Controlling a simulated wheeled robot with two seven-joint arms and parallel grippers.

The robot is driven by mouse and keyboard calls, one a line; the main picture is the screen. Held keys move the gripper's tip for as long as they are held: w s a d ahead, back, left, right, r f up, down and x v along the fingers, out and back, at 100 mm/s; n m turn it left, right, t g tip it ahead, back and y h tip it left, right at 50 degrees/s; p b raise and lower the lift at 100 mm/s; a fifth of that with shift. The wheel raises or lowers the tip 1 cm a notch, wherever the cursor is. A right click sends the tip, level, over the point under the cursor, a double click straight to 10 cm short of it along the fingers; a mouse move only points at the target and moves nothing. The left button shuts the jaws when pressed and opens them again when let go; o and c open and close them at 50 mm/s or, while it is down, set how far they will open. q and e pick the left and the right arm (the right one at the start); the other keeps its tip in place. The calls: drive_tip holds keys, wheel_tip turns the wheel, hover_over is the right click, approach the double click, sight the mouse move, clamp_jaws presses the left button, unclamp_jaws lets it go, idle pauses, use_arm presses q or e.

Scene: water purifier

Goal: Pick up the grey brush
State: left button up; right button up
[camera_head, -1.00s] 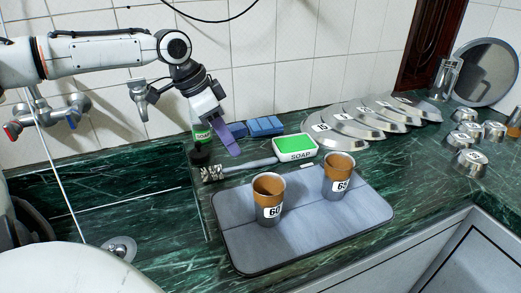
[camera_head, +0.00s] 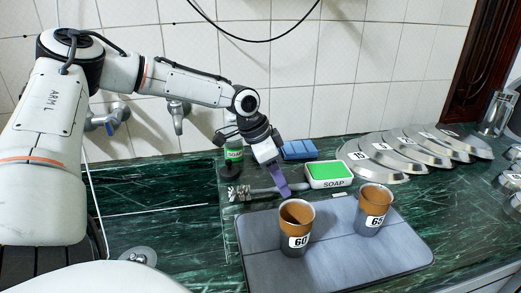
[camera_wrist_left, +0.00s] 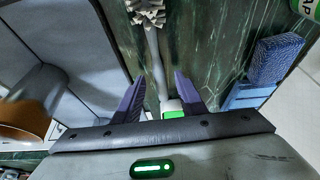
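The grey brush (camera_head: 262,190) lies on the green marble counter, its bristle head (camera_head: 237,193) to the left and its thin handle running right. In the left wrist view the bristle head (camera_wrist_left: 147,10) is at the top and the grey handle (camera_wrist_left: 155,55) runs down between my fingers. My left gripper (camera_head: 281,188) is low over the right part of the handle, purple fingers pointing down. In the wrist view the left gripper (camera_wrist_left: 160,80) is open, one finger on each side of the handle. Whether the fingers touch it cannot be told. My right gripper is not in view.
The soap box (camera_head: 328,182) is just right of my gripper. Several metal lids (camera_head: 375,168) are at right.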

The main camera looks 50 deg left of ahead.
use_arm(q)
drive_tip(key=shift+w+d+f, duration=0.1)
drive_tip(key=shift+w+f, duration=0.1)
drive_tip(key=shift+f, duration=0.25)
clamp_jaws()
